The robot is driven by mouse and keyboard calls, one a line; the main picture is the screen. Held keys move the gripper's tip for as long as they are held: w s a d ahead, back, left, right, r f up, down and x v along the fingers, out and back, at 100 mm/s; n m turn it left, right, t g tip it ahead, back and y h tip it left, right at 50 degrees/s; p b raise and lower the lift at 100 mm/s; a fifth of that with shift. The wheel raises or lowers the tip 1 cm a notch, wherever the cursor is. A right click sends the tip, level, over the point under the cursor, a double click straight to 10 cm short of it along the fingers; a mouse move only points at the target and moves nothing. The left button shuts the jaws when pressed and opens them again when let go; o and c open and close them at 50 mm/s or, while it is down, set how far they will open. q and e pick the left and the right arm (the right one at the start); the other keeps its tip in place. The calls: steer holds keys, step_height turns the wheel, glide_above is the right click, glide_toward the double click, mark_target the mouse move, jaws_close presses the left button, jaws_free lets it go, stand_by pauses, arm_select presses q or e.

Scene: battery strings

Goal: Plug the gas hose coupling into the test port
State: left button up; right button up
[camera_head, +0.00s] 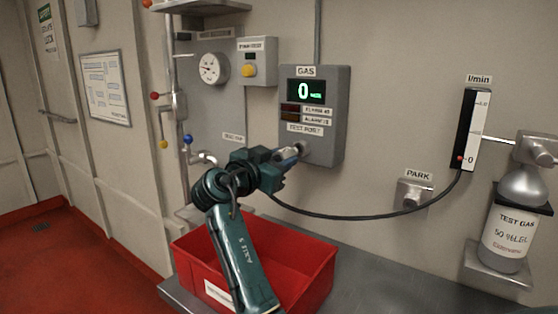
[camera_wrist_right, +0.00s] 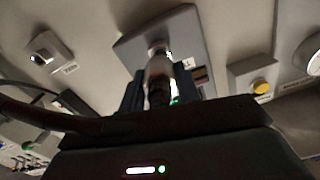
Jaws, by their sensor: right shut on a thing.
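The grey gas detector box (camera_head: 318,125) hangs on the wall; its display reads 0. The test port (camera_head: 305,147) is on its lower front, under the label. My right gripper (camera_head: 286,163) is shut on the hose coupling (camera_head: 290,152), just in front of the port. In the right wrist view the coupling (camera_wrist_right: 158,72) stands between the gripper fingers (camera_wrist_right: 160,94), its front end at the port (camera_wrist_right: 158,47). I cannot tell whether it is seated or only touching. The black hose (camera_head: 370,216) runs from the gripper to the flow meter. My left gripper is not in view.
A red bin (camera_head: 305,258) stands on the grey bench (camera_head: 375,275) below my arm. The PARK holder (camera_head: 412,194) on the wall is empty. The flow meter (camera_head: 468,130) and test gas bottle (camera_head: 507,235) are at the right. Pipes with valves (camera_head: 180,110) are left of the box.

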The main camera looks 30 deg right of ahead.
steer(key=shift+w+d, duration=0.25)
steer(key=shift+d, duration=0.45)
steer(key=shift+b+x, duration=0.4)
steer(key=shift+x, duration=0.45)
steer(key=o, duration=1.2)
steer(key=shift+c, duration=0.2)
steer(key=shift+a, duration=0.1)
